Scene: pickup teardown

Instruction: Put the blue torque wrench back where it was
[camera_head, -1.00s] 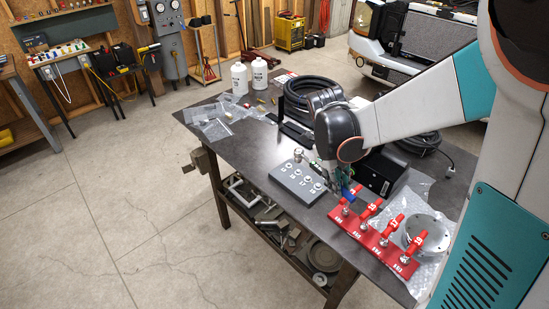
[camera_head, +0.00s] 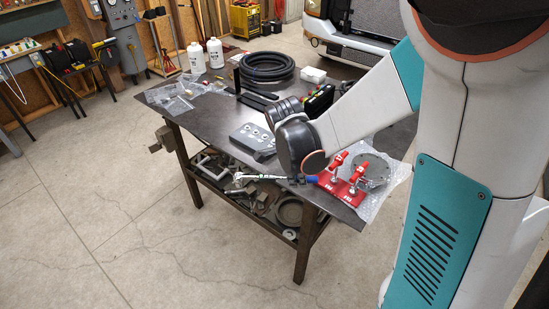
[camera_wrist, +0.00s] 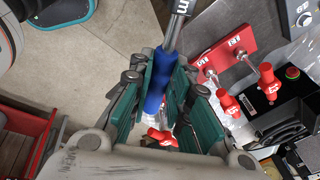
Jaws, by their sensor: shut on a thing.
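The blue torque wrench (camera_wrist: 157,85) has a blue grip and a metal shaft. In the wrist view its grip lies between the teal fingers of my gripper (camera_wrist: 162,95), which is shut on it. In the head view the wrench (camera_head: 262,177) lies roughly level, its shaft reaching left from my gripper (camera_head: 297,181) and its blue end (camera_head: 311,179) showing at the right. It appears near the table's front edge. The red rack (camera_head: 342,191) with red-handled tools is just right of the gripper; my arm hides part of it. The rack also shows in the wrist view (camera_wrist: 226,44).
The dark table (camera_head: 215,115) carries a grey socket block (camera_head: 251,139), a black hose coil (camera_head: 266,67), white bottles (camera_head: 215,53), a round metal plate (camera_head: 371,172) and bubble wrap. A shelf below holds metal parts. The floor in front is clear.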

